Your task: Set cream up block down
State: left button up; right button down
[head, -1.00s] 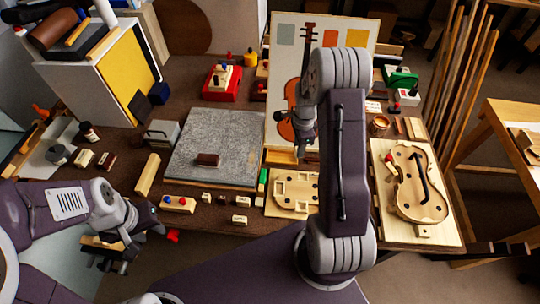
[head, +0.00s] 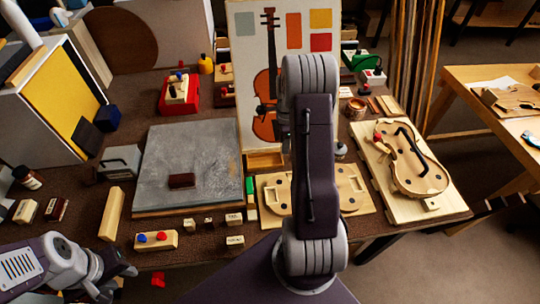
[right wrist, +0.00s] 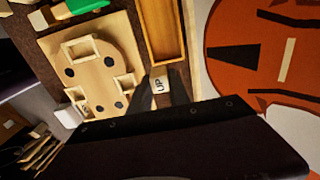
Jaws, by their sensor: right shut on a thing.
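A cream block (right wrist: 159,85) marked "UP" shows between the dark fingers of my right gripper (right wrist: 162,90) in the right wrist view. The gripper is shut on it, above the bench beside a pale wooden violin-shaped board (right wrist: 97,75). The lettering reads sideways in that view. In the head view my right arm hides the block and most of that gripper. More small cream blocks (head: 235,240) lie along the bench's front edge, some with lettering too small to read. My left gripper (head: 115,283) is low at the left, partly cut off; its fingers are unclear.
A grey slab (head: 190,150) carries a dark red block (head: 182,181). A violin picture panel (head: 300,40) stands behind my right arm. A violin body (head: 412,165) lies on a board at the right. A wooden tray (right wrist: 160,30) is close to the held block.

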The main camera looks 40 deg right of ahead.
jog(key=w+a+f, duration=0.2)
jog(key=w, duration=0.1)
jog(key=shift+w+a+f, duration=0.2)
jog(key=shift+w+f, duration=0.05)
jog(key=shift+f, duration=0.1)
notch_tip(320, 180, down, 4)
jog(key=shift+s, duration=0.1)
jog(key=shift+f, duration=0.2)
jog(key=c, duration=1.2)
grip_release()
jog(key=shift+c, duration=0.2)
